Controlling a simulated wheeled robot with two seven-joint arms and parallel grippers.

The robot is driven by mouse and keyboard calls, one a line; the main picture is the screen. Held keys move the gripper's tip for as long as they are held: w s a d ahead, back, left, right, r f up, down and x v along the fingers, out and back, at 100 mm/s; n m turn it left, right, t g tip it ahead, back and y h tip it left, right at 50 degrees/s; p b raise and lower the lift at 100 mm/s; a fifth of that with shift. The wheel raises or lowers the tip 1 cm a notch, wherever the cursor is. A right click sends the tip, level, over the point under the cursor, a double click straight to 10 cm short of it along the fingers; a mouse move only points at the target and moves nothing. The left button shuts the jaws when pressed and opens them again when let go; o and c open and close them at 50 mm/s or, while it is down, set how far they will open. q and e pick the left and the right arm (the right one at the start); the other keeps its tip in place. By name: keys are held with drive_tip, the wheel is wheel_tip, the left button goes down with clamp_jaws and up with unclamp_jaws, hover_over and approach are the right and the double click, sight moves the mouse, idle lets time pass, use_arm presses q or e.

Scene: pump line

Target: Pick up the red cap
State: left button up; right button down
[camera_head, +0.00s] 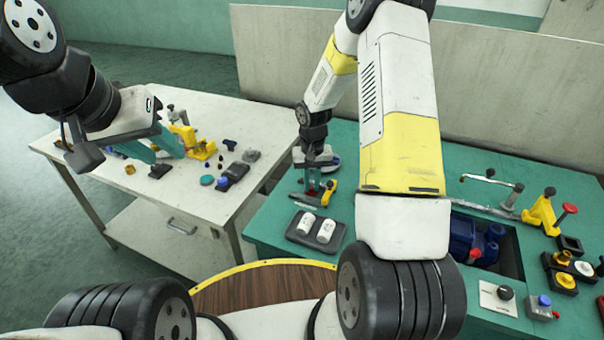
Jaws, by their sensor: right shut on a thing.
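My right gripper (313,188) is over the near left part of the green table, its teal fingers pointing down. It is shut on a small red thing (312,192), which looks like the red cap; the fingers hide most of it. My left gripper (153,156) is over the white table on the left, with its teal fingers apart and nothing seen between them.
A grey tray with two white cylinders (316,230) lies near my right gripper, with a yellow clamp (329,190) beside it. A blue pump (476,238) sits in a recess at right. A red-knobbed fixture (569,208) stands farther right. Small parts crowd the white table (205,204).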

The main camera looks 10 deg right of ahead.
sight(311, 187)
drive_tip(key=shift+r, duration=0.7)
idle(0.5)
drive_tip(key=shift+r, duration=2.15)
